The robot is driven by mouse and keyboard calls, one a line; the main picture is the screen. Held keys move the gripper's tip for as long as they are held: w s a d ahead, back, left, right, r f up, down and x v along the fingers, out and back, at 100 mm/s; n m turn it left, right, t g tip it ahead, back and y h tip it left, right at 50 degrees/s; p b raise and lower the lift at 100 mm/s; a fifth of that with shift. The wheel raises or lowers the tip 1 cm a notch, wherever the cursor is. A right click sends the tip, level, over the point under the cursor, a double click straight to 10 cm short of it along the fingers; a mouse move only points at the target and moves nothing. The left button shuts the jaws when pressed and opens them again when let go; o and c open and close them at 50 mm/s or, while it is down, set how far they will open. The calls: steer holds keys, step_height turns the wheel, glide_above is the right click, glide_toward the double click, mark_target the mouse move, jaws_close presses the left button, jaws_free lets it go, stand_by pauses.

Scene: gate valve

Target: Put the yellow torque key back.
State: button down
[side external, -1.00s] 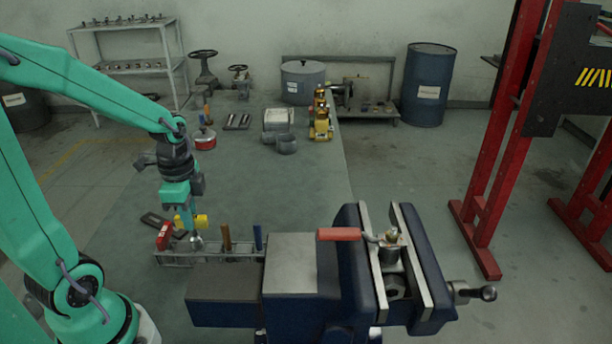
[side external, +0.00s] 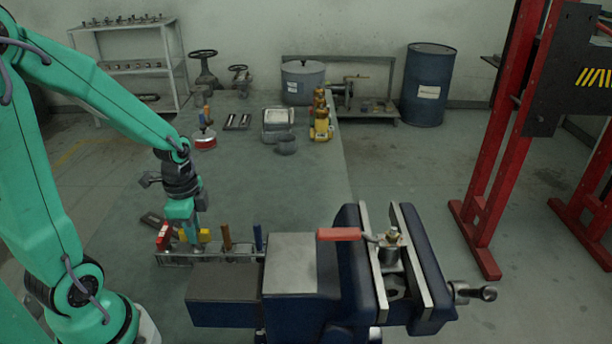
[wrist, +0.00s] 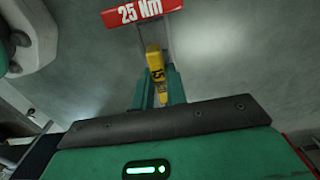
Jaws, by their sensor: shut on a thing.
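The yellow torque key (side external: 205,235) is at the wire rack (side external: 215,259) in the side view, between a red-headed key (side external: 163,237) and a brown-handled tool (side external: 227,237). My gripper (side external: 194,238) points down over the rack and is shut on the yellow key. In the wrist view the yellow key (wrist: 154,65) shows between my two green fingers, with partly readable dark marks. The red head (wrist: 143,11) reads "25 Nm" beyond it. The key's lower end is hidden, so I cannot tell how deep it sits in the rack.
A blue-handled tool (side external: 258,238) stands at the rack's right end. A large blue vise (side external: 345,265) with a red-handled valve (side external: 392,245) stands right of the rack. The bench (side external: 290,185) behind is mostly clear. Metal parts and yellow items (side external: 321,123) stand at the back.

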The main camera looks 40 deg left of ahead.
steer(key=shift+f, duration=0.15)
steer(key=c, duration=1.4)
jaws_free()
step_height(320, 180, up, 12)
steer(key=shift+d+r, duration=0.1)
steer(key=shift+r, duration=0.1)
